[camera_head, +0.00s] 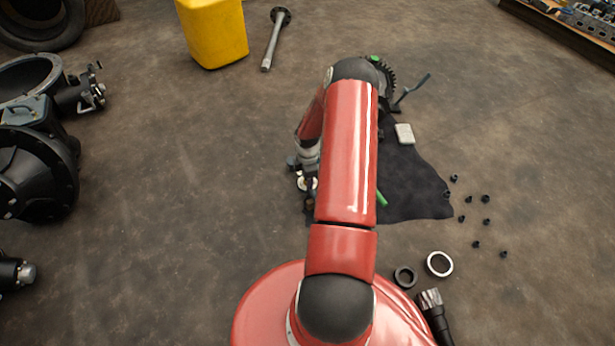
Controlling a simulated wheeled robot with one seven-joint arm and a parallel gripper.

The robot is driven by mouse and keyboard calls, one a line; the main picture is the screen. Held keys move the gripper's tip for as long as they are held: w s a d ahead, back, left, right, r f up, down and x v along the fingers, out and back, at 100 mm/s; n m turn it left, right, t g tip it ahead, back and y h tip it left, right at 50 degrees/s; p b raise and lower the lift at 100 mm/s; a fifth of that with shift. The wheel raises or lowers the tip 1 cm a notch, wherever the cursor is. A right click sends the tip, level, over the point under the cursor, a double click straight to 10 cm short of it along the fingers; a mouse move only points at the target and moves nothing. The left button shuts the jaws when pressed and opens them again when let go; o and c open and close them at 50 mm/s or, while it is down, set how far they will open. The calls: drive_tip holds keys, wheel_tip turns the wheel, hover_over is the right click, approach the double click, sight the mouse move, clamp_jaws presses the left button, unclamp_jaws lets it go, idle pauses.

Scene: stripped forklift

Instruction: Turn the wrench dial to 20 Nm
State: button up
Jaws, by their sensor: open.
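My red arm runs up the middle of the head view and hides much of the dark cloth (420,185) on the floor. My gripper (306,182) shows small and partly hidden at the left side of the arm, pointing down over the cloth's left edge; it is open. I cannot make out anything between its fingers. No torque wrench or dial scale can be clearly made out; it may be hidden behind the arm. A green rod-like piece (382,198) shows on the cloth just right of the arm.
A toothed gear part (386,78), a thin dark tool (413,88) and a pale block (404,133) lie beyond. Several small black pieces (486,199), a white ring (439,263) and a dark ring (404,277) lie right. A yellow container (213,32) stands behind. Floor left of my gripper is clear.

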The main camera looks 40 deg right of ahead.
wheel_tip(320, 180, up, 8)
drive_tip(key=shift+f+p, duration=0.25)
drive_tip(key=shift+p, duration=0.5)
drive_tip(key=shift+r, duration=0.15)
